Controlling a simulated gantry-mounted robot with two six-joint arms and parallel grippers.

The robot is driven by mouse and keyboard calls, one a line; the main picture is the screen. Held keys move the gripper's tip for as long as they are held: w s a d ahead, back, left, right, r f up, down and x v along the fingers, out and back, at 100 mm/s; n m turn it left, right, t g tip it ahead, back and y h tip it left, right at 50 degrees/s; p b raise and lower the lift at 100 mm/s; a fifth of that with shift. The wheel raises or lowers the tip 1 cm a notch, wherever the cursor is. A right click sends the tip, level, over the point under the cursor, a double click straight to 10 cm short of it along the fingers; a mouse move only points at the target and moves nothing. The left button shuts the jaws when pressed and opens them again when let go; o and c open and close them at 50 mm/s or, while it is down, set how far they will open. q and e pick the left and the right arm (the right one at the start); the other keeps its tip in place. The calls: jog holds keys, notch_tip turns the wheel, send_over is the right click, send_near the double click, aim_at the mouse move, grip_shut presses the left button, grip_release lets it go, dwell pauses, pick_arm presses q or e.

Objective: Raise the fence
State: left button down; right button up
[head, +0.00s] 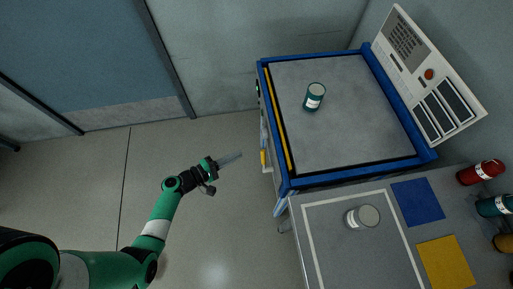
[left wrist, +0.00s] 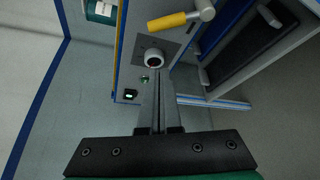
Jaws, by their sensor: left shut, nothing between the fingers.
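A blue-framed machine (head: 284,180) with a grey top stands right of centre in the head view. A low yellow bar (head: 278,120) runs along its left edge; I cannot tell whether this is the fence. A yellow-handled lever (head: 264,158) is on the machine's left side and shows large in the left wrist view (left wrist: 168,22). Below it there is a round white knob (left wrist: 154,57) on a dark plate. My left gripper (head: 239,155) is shut and empty, left of the machine and apart from the lever. In the left wrist view its fingers (left wrist: 158,75) point toward the knob.
A teal can (head: 314,96) stands on the machine's top. A tilted control panel (head: 430,75) with a red button is at the right. A grey bench (head: 375,255) in front holds a pale can (head: 362,216), a blue square and a yellow square. The floor left of the machine is clear.

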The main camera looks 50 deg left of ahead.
aim_at(263, 159)
pick_arm(q)
jog(key=shift+w, duration=0.1)
jog(key=w+d+b, duration=0.1)
jog(key=w+d, duration=0.2)
jog(key=w, duration=0.4)
jog(key=shift+d, duration=0.35)
jog(key=shift+w+f, duration=0.1)
jog(key=shift+f, duration=0.05)
